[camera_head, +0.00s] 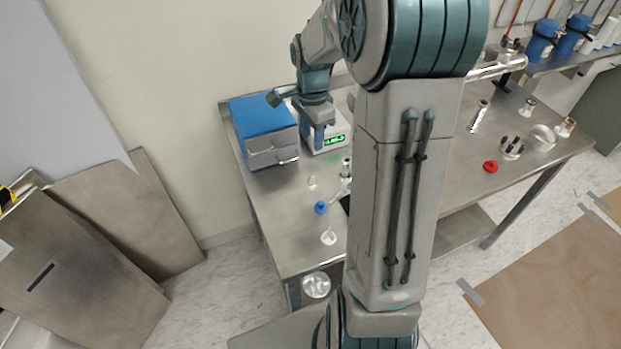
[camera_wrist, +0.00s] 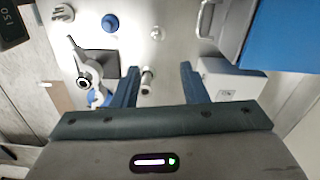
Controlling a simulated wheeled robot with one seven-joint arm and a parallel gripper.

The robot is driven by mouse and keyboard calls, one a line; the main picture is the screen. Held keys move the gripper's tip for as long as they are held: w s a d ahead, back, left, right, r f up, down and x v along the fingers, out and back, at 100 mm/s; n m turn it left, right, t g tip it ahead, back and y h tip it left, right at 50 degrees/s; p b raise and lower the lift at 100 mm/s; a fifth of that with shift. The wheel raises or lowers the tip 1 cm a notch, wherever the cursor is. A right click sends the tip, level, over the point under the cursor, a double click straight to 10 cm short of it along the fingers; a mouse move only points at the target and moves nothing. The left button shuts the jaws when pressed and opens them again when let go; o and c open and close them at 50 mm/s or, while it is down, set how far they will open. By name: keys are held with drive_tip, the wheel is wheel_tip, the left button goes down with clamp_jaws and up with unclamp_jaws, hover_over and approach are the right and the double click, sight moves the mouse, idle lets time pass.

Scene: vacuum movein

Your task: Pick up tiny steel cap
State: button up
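My gripper (camera_wrist: 158,72) is open, its two blue fingers spread apart with nothing held between them. In the head view my gripper (camera_head: 319,145) points down over the back of the steel table, in front of the green-display device. A small pale metal piece, which may be the tiny steel cap (camera_wrist: 156,33), stands on the table beyond the fingertips; it also seems to show in the head view (camera_head: 312,181). A small upright steel cylinder (camera_wrist: 147,78) shows between the fingers, nearer the left one. I cannot tell for sure which piece is the cap.
A blue-topped box (camera_head: 262,130) and a device with a green display (camera_head: 335,138) stand at the table's back left. A blue knob-like part (camera_head: 320,207) and a white part (camera_head: 328,236) lie forward. My arm hides the table's middle. A red part (camera_head: 490,166) lies right.

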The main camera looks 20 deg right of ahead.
hover_over(312, 176)
wheel_tip(312, 176, down, 8)
drive_tip(key=shift+w+d+r, duration=0.1)
drive_tip(key=shift+w, duration=0.05)
drive_tip(key=shift+f+p, duration=0.65)
drive_tip(key=shift+f, duration=2.1)
clamp_jaws()
